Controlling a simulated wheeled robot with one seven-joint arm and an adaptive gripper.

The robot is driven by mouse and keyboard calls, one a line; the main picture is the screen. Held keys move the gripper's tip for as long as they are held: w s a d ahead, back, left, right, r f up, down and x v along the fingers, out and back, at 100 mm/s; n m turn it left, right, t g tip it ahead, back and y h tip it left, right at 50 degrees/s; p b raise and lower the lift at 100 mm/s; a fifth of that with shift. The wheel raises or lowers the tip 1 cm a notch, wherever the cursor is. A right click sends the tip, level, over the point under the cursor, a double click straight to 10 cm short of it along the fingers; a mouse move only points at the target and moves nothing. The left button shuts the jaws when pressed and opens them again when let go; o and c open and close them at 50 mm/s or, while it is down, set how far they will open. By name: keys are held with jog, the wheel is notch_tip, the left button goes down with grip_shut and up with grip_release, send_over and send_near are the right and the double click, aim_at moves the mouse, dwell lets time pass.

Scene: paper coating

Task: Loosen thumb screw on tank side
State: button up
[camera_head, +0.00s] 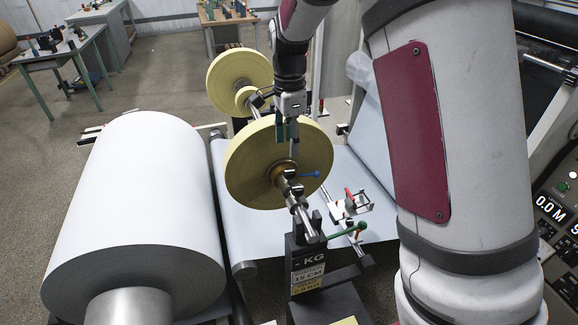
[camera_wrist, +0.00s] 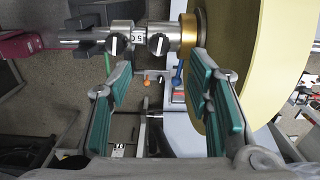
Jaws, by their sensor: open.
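A metal shaft (camera_head: 302,211) carries collars beside the front yellow disc (camera_head: 270,165). In the wrist view, two black thumb screws with white marks sit on separate collars, a left one (camera_wrist: 115,44) and a right one (camera_wrist: 156,43) nearer the disc's brass hub (camera_wrist: 188,30). The view does not settle which is on the tank side. My gripper (camera_head: 287,140) is open in front of the disc, above the shaft. In the wrist view, its green-padded fingers (camera_wrist: 163,80) are spread wide with nothing between the pads. The screws lie beyond the fingertips, apart from them.
A white paper roll (camera_head: 135,205) fills the left. A second yellow disc (camera_head: 238,75) is behind. A blue-tipped lever (camera_head: 313,174) stands close to the front disc. A green handle (camera_head: 345,233) and a black stand (camera_head: 306,262) are below the shaft. A control panel (camera_head: 560,210) is at right.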

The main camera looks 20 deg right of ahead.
aim_at(289, 171)
notch_tip(289, 171, down, 9)
jog(key=shift+f+p, duration=0.1)
jog(key=shift+p, duration=0.4)
grip_shut()
